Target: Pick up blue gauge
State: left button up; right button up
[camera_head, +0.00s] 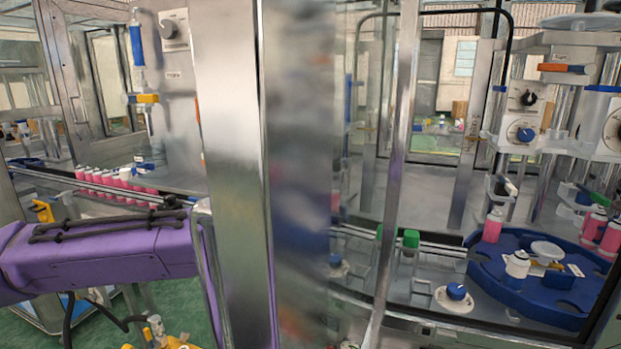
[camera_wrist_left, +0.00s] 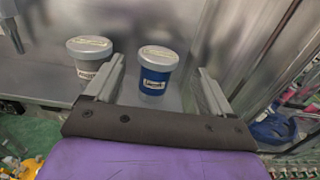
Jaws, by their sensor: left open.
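The blue gauge (camera_wrist_left: 154,82) shows in the left wrist view as a short blue cylinder with a grey top and a pale label. It stands upright on a grey metal surface. My left gripper (camera_wrist_left: 160,68) is open, with one finger on each side of the blue gauge in the picture. I cannot tell how far the gauge is from the fingers in depth. In the head view my purple left arm comes in from the left, and its gripper is hidden behind the metal frame. I cannot make out the gauge there. My right gripper is in neither view.
A similar grey gauge (camera_wrist_left: 91,58) stands just left of the blue one, close to the left finger. In the head view a wide metal post (camera_head: 232,170) stands beside my arm. Pink cans (camera_head: 115,183) line a rail, and a blue round tray (camera_head: 490,262) sits at right.

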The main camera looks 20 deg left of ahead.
pick_arm(q)
jog(key=w, duration=0.1)
jog(key=w+p, duration=0.1)
jog(key=w, duration=0.1)
jog(key=w+p, duration=0.1)
jog(key=w, duration=0.1)
jog(key=shift+f, duration=0.3)
jog(key=shift+w+f, duration=0.1)
jog(key=c, duration=1.1)
